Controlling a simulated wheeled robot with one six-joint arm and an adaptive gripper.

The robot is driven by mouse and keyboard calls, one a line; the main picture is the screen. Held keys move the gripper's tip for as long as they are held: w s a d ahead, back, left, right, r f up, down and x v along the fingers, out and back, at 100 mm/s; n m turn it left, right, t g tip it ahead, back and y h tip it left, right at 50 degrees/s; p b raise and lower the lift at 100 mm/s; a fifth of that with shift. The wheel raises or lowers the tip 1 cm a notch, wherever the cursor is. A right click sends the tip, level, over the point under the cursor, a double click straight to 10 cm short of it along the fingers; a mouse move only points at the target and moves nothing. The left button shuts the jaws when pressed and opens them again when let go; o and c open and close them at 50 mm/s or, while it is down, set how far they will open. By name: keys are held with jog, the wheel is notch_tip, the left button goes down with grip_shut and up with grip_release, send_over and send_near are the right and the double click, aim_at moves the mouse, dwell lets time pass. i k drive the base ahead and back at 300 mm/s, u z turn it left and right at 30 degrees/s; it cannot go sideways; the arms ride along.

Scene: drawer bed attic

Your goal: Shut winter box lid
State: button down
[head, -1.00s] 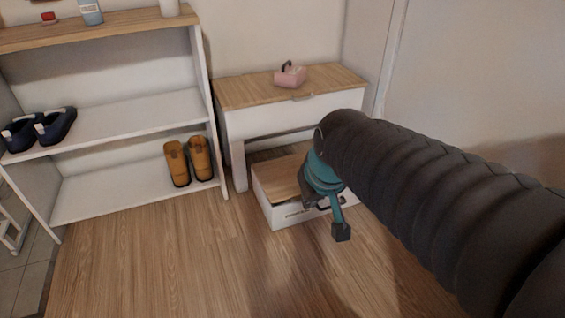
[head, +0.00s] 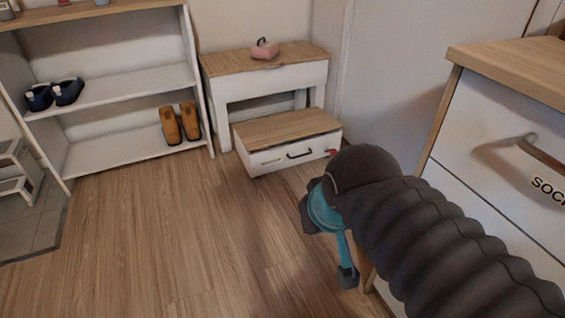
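A low white box with a wooden lid (head: 285,128) stands on the floor in front of the small white table. The lid lies flat on the box and looks shut. The box's white front (head: 268,160) has a dark handle (head: 300,154), a label too small to read and a small red spot at its right end. My gripper (head: 332,238) is in front of the box and to its right, apart from it, above the floor.
A small table (head: 262,60) with a pink object (head: 264,49) stands behind the box. A white shelf (head: 115,85) at left holds blue shoes (head: 54,93) and tan boots (head: 180,123). A drawer cabinet (head: 500,130) stands close at right. The floor at centre left is clear.

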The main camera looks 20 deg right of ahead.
aim_at(265, 132)
jog(key=u, duration=0.9)
jog(key=i, duration=0.75)
jog(key=z, duration=0.6)
jog(key=i, duration=0.7)
jog(key=z, duration=0.7)
